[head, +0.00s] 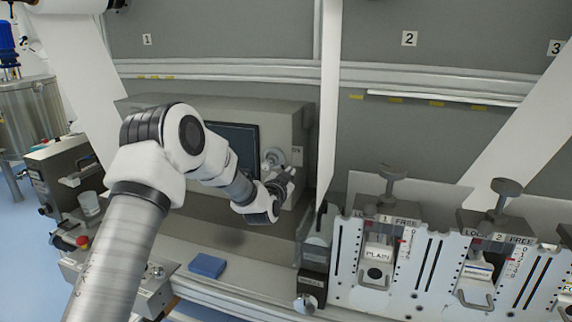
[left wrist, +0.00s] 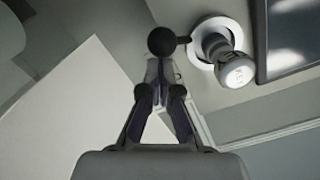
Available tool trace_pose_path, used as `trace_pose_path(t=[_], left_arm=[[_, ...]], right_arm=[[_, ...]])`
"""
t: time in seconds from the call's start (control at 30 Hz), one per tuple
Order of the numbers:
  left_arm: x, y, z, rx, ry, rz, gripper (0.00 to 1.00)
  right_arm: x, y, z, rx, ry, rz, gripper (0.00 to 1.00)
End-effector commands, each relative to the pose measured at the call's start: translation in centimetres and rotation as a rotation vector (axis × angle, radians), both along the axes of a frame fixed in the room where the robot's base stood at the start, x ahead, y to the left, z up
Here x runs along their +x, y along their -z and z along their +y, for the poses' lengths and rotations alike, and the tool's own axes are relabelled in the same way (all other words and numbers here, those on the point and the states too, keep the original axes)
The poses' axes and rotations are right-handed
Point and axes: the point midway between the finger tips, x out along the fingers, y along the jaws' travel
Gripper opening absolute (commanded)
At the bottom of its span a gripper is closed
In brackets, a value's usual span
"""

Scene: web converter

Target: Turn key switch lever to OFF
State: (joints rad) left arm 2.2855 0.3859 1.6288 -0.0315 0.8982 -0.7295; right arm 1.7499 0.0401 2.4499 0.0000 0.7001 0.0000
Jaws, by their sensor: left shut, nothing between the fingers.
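The key switch (head: 274,157) is a round pale fitting on the front of the grey cabinet, right of the dark screen. In the left wrist view it shows as a white ring with a stubby cylinder (left wrist: 236,70) marked KEY. A dark ball-ended lever (left wrist: 161,41) sticks out from its side, toward the left of that view. My left gripper (head: 287,178) is shut and empty, just below the switch. In the left wrist view its fingertips (left wrist: 160,66) meet right by the ball; I cannot tell whether they touch it. My right gripper is not in view.
The dark screen (head: 240,142) is partly behind my left arm. Station units with clamp handles (head: 392,188) fill the right. A blue block (head: 207,265) lies on the ledge below.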

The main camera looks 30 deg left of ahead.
Motion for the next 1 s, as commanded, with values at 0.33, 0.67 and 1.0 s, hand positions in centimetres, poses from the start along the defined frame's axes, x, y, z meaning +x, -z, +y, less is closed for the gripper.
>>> trace_pose_path(t=[0.33, 0.67, 1.0], left_arm=[[-0.2, 2.1, 0.9, 0.318, -0.001, 0.078, 0.0], [-0.5, 3.5, 2.2, 0.613, -0.001, 0.149, 0.0], [-0.8, 4.3, 3.4, 0.772, 0.0, 0.186, 0.0]], right_arm=[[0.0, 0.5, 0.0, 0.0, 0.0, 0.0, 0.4], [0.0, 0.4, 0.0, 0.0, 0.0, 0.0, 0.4], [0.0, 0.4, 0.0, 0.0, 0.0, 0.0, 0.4]])
